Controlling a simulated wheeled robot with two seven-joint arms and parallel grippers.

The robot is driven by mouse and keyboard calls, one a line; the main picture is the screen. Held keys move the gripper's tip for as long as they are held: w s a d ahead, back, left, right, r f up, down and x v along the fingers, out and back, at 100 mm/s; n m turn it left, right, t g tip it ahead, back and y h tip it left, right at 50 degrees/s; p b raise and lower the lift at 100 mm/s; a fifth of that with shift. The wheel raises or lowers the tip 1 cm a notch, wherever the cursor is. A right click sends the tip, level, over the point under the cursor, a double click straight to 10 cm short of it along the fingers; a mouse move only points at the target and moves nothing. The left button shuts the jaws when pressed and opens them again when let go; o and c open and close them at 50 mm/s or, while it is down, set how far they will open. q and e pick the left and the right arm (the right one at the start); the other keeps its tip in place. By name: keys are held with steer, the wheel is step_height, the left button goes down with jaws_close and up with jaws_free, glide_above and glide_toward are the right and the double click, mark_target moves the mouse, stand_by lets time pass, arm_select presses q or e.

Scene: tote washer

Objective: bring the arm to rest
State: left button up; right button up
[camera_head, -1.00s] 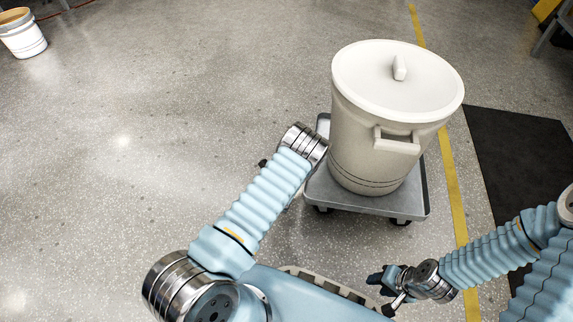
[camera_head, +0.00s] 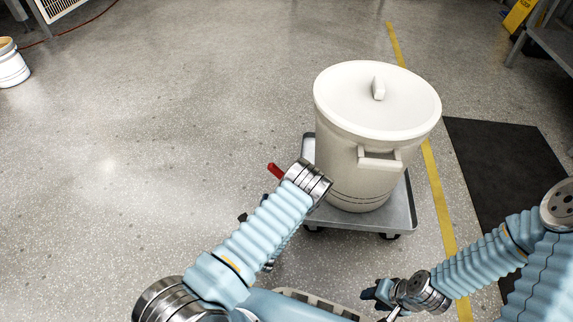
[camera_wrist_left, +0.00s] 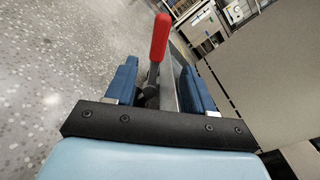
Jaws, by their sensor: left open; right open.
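My left arm reaches in from the left in the head view, its silver wrist (camera_head: 308,181) beside the dolly. My left gripper is mostly hidden behind that wrist. In the left wrist view my left gripper (camera_wrist_left: 160,82) is open, its blue fingers on either side of a lever with a red handle (camera_wrist_left: 159,38). I cannot tell whether they touch it. The red handle also shows in the head view (camera_head: 275,171), just left of the wrist. My right gripper (camera_head: 374,293) is low in the head view, over the floor, with nothing visible in it.
A lidded off-white bin (camera_head: 375,110) stands on a grey wheeled dolly (camera_head: 400,213). A dark mat (camera_head: 505,165) and a yellow floor line (camera_head: 437,190) lie to the right. A white bucket (camera_head: 10,68) stands far left. The floor at left is clear.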

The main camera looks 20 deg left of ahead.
arm_select(q)
steer(key=s+d+n+g+h+p, duration=0.15)
steer(key=s+n+g+p, duration=0.3)
steer(key=n, duration=0.45)
steer(key=s+d+n+g+h+p, duration=0.1)
steer(key=s+d+n+g+p, duration=0.2)
steer(key=n+g, duration=0.4)
steer(key=s+d+r+n+g+h+p, duration=0.3)
steer(key=s+d+r+n+g+h, duration=0.2)
steer(key=s+d+r+n, duration=0.4)
steer(key=s+r+n+h, duration=0.1)
steer(key=s+n, duration=0.1)
steer(key=s, duration=0.1)
steer(key=shift+s+d+p, duration=0.25)
steer(key=shift+d+p, duration=0.15)
steer(key=shift+r, duration=0.1)
